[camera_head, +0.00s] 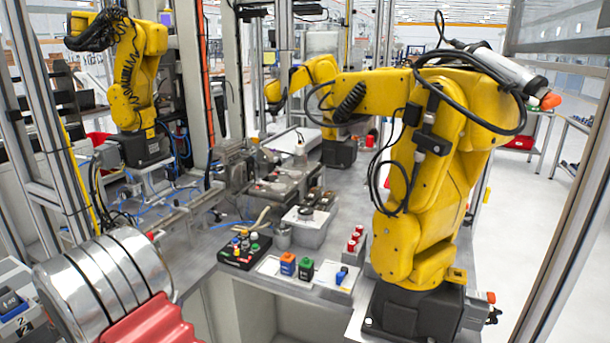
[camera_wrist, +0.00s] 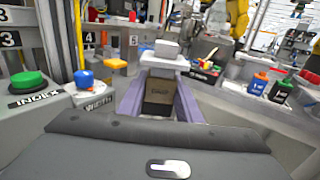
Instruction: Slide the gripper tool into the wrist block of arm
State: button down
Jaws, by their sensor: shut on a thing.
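My gripper (camera_wrist: 163,76) shows in the wrist view as two purple-grey fingers. They are shut on a pale grey block-like piece (camera_wrist: 166,58), which seems to be the gripper tool. A tan and dark box-shaped part (camera_wrist: 158,92) shows between the fingers; I cannot tell if it belongs to the piece. In the head view a large yellow arm (camera_head: 440,170) stands at the right, a second yellow arm (camera_head: 318,72) behind it, and a third (camera_head: 140,70) at the left. I cannot tell which wrist block is meant. The tool is apart from the arms.
Red-capped bottles (camera_head: 354,242) stand by the right arm's base. In the wrist view a green button (camera_wrist: 28,82) is close at the left. Open floor (camera_head: 540,200) lies at the right.

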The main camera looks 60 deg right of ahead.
jog(key=s+d+r+m+g+h, duration=0.25)
jog(key=s+d+r, duration=0.25)
jog(key=d+r, duration=0.55)
jog(key=s+d+r+m+g+h, duration=0.1)
jog(key=s+d+r+m+g, duration=0.2)
jog(key=d+r, duration=0.75)
jog(key=s+d+r+g, duration=0.1)
jog(key=s+d+r, duration=0.6)
jog(key=s, duration=0.3)
jog(key=s+d+r+g, duration=0.2)
jog(key=s+d+r, duration=0.5)
jog(key=s, duration=0.3)
jog(key=shift+s+d+r+m+h, duration=0.2)
jog(key=shift+d+r+m+h, duration=0.15)
jog(key=shift+m, duration=0.1)
jog(key=shift+d+g, duration=0.2)
jog(key=shift+g, duration=0.05)
jog(key=shift+w+d, duration=0.25)
jog(key=shift+d, duration=1)
jog(key=shift+w+d, duration=0.2)
jog(key=shift+d, duration=1.05)
jog(key=w+d, duration=0.1)
jog(key=d, duration=0.6)
